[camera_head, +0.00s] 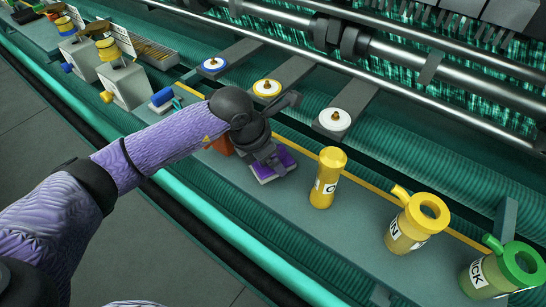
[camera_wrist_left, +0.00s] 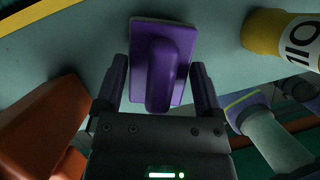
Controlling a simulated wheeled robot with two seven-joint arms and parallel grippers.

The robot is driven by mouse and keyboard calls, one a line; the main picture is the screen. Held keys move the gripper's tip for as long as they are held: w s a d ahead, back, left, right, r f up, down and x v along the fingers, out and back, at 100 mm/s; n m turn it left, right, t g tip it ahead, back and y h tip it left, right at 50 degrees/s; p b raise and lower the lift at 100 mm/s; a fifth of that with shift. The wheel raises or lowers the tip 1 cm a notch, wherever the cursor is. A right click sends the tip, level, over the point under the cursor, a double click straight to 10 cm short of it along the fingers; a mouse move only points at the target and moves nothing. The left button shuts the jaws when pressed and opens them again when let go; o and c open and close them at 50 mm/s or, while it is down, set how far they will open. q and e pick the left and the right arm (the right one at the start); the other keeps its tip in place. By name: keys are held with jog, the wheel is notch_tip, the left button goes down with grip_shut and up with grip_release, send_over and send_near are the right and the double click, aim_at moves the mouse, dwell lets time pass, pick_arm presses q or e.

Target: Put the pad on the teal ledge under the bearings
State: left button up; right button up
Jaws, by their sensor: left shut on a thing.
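A purple pad (camera_head: 285,160) with a raised grip sits at my left gripper (camera_head: 272,155), just above or on the grey-teal ledge (camera_head: 350,222); I cannot tell whether it touches. Round bearings stand on brackets beyond the ledge: one blue-ringed (camera_head: 213,65), one yellow-ringed (camera_head: 267,88) and one white (camera_head: 334,120). My right gripper is not in view.
A yellow oil bottle (camera_head: 327,180), yellow can (camera_head: 413,226) and green can (camera_head: 498,272) stand right along the ledge. An orange object (camera_head: 220,146) is close left of the gripper. A blue roll (camera_head: 162,97) and grey blocks (camera_head: 122,85) are further left. Metal rollers (camera_head: 400,60) run behind.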

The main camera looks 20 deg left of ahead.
pick_arm(q)
jog(key=shift+f, duration=0.6)
jog(key=o, duration=0.8)
jog(key=v, duration=1.2)
